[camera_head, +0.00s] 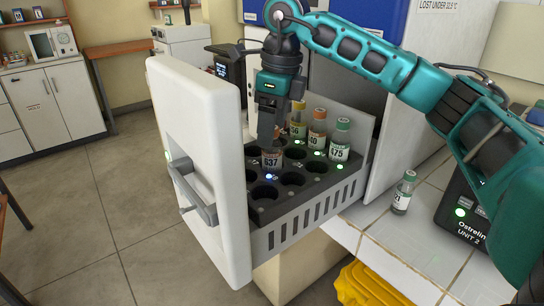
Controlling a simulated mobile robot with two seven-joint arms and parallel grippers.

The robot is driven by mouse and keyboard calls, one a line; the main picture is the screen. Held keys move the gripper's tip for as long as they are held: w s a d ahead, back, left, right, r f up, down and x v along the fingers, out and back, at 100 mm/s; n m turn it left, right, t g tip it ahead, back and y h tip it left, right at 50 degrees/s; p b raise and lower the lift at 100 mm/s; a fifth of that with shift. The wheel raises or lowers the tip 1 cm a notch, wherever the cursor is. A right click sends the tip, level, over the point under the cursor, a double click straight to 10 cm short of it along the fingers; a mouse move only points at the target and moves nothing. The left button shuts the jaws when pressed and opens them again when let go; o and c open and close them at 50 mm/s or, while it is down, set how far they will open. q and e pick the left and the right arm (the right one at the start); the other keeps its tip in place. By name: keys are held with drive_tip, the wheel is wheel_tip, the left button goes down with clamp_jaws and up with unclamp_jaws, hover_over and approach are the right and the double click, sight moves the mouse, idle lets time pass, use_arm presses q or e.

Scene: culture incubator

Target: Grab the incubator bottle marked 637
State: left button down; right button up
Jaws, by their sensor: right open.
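The bottle marked 637 (271,161) stands in a hole of the dark rack (315,180) in the pulled-out incubator drawer. Its label faces me, and a blue light glows just in front of it. My right gripper (268,143) points down right over this bottle, with its fingers around or just in front of the top. The gripper hides the bottle's cap. The jaws are open; whether they touch the bottle cannot be told. My left gripper is not in view.
Bottles with a yellow cap (297,120), an orange cap (317,128) and a green cap, marked 475 (340,142), stand behind and to the right. The white drawer front (205,165) rises at left. Another bottle (403,192) and a dark unit (466,215) stand on the bench.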

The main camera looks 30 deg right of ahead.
sight(272, 154)
wheel_tip(272, 154, down, 3)
drive_tip(key=shift+w+a+f, duration=0.1)
drive_tip(key=shift+w, duration=0.05)
drive_tip(key=shift+c, duration=0.3)
drive_tip(key=c, duration=1.2)
